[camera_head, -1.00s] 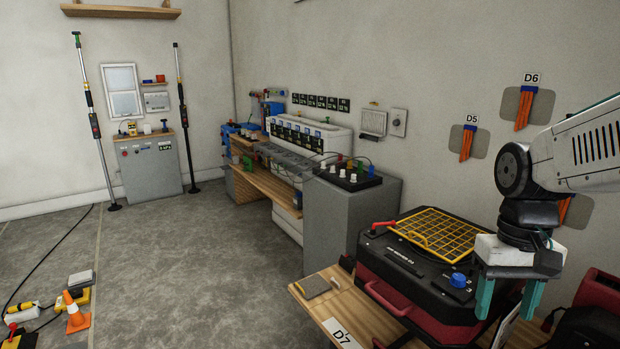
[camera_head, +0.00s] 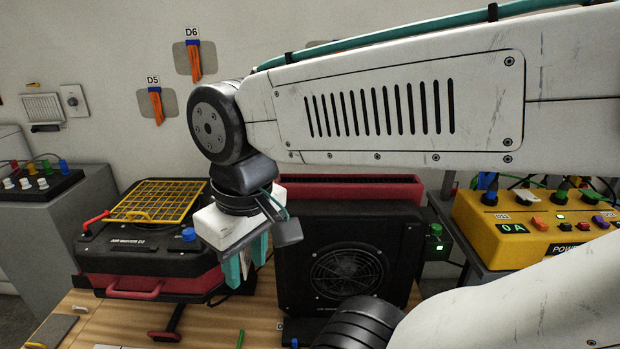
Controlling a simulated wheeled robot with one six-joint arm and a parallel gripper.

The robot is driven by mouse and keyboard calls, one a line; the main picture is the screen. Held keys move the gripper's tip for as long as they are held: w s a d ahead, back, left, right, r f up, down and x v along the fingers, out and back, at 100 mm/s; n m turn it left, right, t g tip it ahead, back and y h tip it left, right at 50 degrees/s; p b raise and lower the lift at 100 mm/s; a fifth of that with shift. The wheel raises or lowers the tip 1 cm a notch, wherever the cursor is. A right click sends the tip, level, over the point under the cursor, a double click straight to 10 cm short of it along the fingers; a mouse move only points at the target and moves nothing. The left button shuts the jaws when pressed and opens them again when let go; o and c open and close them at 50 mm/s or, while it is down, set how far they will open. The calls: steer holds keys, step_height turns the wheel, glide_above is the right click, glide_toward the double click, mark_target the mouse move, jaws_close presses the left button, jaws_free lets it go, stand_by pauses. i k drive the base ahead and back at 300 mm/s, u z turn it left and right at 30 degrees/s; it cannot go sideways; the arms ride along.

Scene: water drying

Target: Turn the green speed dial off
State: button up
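A black and red case (camera_head: 140,240) with a yellow grille (camera_head: 155,200) and a blue knob (camera_head: 188,234) stands left of my gripper. A yellow power box (camera_head: 530,235) stands at right. My arm crosses the upper right. The wooden table (camera_head: 190,318) is partly clear in front.

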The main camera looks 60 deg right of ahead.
mark_target(435, 230)
steer(key=z, duration=1.6)
